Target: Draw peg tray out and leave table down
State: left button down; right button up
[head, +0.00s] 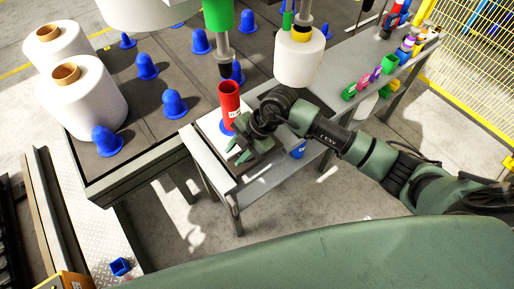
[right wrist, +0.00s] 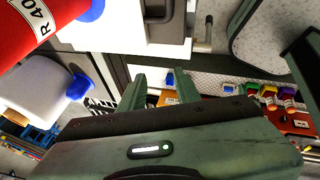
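A dark tray-like deck (head: 150,105) with rows of blue pegs (head: 175,104) fills the left and middle of the head view. Which part is the peg tray I cannot tell for sure. A small grey side table (head: 222,178) stands against its right side, carrying a white plate with a red cylinder (head: 230,100) on a blue base. My right gripper (head: 238,152) is low over this side table, just in front of the red cylinder. In the right wrist view its two fingers (right wrist: 160,90) are apart with nothing seen between them. My left gripper is not in view.
Two white bobbins (head: 80,98) stand on the deck's left side. Another white bobbin (head: 300,58) hangs near the top. A grey bench (head: 350,60) with coloured parts runs to the right, before a yellow fence (head: 480,50). A blue box (head: 120,267) lies on the lower left plate.

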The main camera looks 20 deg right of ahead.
jog(key=w+d+m+h, duration=0.2)
jog(key=d+h, duration=0.3)
jog(key=d, duration=0.4)
jog(key=f, duration=0.2)
jog(key=w+f, duration=0.1)
jog(key=f, duration=0.2)
jog(key=f+p, duration=0.1)
jog(key=f, duration=0.1)
jog(key=shift+w+a+f, duration=0.2)
jog(key=shift+w+f, duration=0.1)
jog(key=shift+w, duration=0.05)
jog(key=shift+c, duration=0.3)
grip_shut()
jog(key=shift+t, duration=0.3)
